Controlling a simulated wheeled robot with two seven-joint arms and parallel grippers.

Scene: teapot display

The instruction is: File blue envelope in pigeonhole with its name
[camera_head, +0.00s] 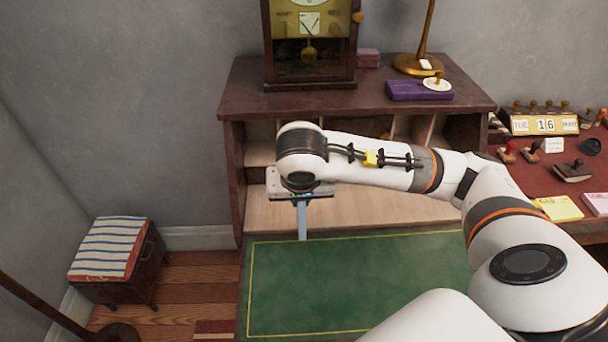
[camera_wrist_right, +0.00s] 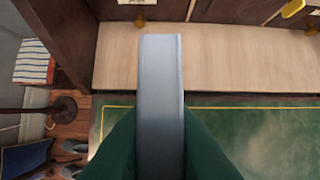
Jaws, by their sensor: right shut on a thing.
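My right gripper (camera_head: 302,196) is shut on the blue envelope (camera_head: 302,222) and points down over the left part of the desk. The envelope hangs below the jaws and looks narrow, nearly edge-on. In the right wrist view, the pale blue-grey envelope (camera_wrist_right: 161,80) stands out between the dark green fingers, toward the desk's wooden shelf. The pigeonholes (camera_head: 262,150) lie under the desk top, partly hidden behind my right arm. A cream label (camera_wrist_right: 135,2) shows at the top of the wrist view, cut off and unreadable. My left gripper is not in view.
The pale wood shelf (camera_head: 365,207) and the green desk pad (camera_head: 340,290) are clear. A clock (camera_head: 309,45), a purple box (camera_head: 418,90) and a brass lamp (camera_head: 420,62) stand on top. A striped stool (camera_head: 108,250) is at left; a side table with stamps is at right.

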